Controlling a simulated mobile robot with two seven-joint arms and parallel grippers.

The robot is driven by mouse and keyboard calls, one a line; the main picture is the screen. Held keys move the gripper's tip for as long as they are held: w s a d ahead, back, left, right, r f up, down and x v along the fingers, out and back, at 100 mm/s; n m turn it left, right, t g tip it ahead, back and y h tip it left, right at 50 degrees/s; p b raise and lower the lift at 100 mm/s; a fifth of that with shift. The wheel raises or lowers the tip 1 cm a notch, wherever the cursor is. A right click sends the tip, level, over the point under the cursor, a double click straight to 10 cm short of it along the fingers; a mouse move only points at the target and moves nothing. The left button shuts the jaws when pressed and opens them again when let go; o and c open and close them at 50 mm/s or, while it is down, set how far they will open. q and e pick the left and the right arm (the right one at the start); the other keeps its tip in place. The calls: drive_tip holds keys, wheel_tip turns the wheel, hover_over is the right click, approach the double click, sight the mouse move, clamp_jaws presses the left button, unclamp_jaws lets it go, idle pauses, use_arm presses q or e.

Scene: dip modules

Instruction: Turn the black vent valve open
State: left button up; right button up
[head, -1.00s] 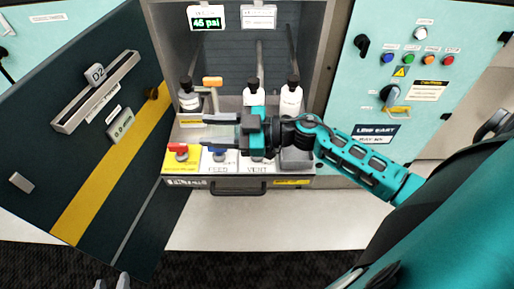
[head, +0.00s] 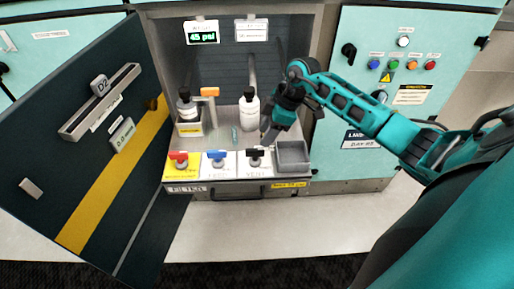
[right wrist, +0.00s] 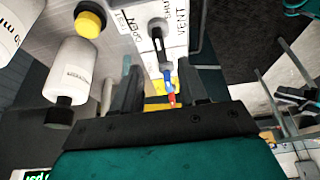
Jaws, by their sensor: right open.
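The black vent valve (head: 256,153) sits on a white panel at the right end of a row of three valves. The red valve (head: 178,156) and the blue valve (head: 216,155) are to its left. In the right wrist view the black valve (right wrist: 158,34) shows beside the VENT lettering, beyond the fingertips. My right gripper (head: 266,136) is open and empty, pointing down just above and right of the black valve, apparently apart from it. In the right wrist view its fingers (right wrist: 160,72) stand wide apart. My left gripper is out of view.
White bottles stand behind the valves, one at left (head: 186,110) and one in the middle (head: 249,110). A grey bin (head: 292,158) is right of the black valve. An orange-topped handle (head: 209,92) rises behind the blue valve. An open dark door (head: 85,130) fills the left.

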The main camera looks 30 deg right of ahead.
sight(256, 150)
drive_tip(key=b+x, duration=0.1)
drive_tip(key=x, duration=0.6)
clamp_jaws()
idle(0.3)
